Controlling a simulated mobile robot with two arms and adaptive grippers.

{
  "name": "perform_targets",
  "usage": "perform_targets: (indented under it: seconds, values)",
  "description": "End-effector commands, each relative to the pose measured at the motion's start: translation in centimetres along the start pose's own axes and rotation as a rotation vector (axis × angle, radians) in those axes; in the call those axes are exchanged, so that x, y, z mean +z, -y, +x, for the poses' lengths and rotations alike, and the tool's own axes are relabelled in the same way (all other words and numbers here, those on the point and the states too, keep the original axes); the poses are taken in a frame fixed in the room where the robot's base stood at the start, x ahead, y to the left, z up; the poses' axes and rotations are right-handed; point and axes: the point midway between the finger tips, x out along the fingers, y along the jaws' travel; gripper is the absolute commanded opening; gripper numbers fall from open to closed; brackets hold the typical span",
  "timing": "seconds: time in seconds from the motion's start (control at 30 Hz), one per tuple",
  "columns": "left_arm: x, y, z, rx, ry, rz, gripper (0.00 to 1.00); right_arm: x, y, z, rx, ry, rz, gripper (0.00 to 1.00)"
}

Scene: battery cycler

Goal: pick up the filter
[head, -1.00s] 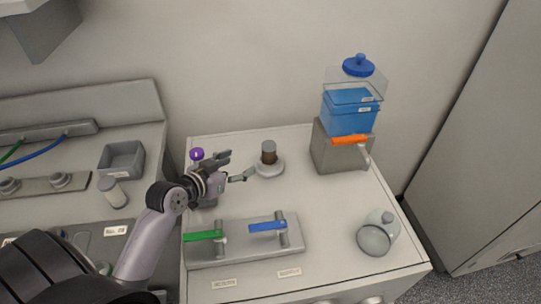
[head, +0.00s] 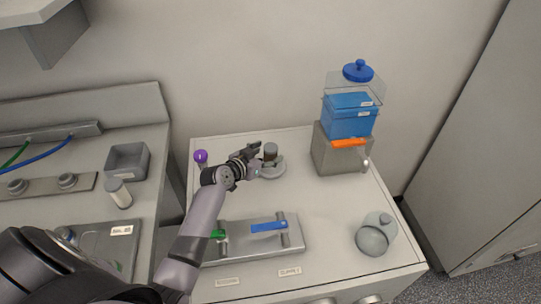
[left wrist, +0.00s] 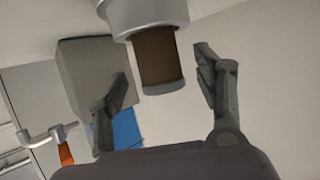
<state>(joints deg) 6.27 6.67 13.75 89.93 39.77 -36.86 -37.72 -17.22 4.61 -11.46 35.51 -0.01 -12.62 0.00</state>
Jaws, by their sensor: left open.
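The filter (head: 270,150) looks like a small brown cylinder with a grey cap. It stands upright on a round grey base (head: 275,170) near the back of the worktop. My left gripper (head: 260,159) is open at the left of the filter, low over the worktop. In the left wrist view the brown filter (left wrist: 157,57) lies between the two spread fingers (left wrist: 162,75), with a visible gap on each side. The gripper partly hides the filter's lower part in the head view. My right gripper is not in view.
A grey box with a blue water tank (head: 349,117) and an orange-handled tap (head: 348,143) stands to the right. A valve panel with green and blue handles (head: 268,227) lies in front. A purple-topped item (head: 201,156) is behind my arm.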

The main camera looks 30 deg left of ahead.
Motion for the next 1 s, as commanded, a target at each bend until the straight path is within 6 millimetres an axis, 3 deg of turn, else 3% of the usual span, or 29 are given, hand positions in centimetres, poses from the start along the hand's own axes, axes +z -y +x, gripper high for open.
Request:
perform_targets:
  seconds: [0.2,0.5,1.0]
  values:
    - [-0.1,0.1,2.3,0.0,-0.001,-0.002,0.62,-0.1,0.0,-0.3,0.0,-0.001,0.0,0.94]
    - [0.1,0.1,2.7,0.0,0.0,0.0,0.62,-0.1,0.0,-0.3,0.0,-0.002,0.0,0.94]
    - [0.1,0.1,2.6,0.0,0.001,0.0,0.29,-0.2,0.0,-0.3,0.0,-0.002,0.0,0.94]
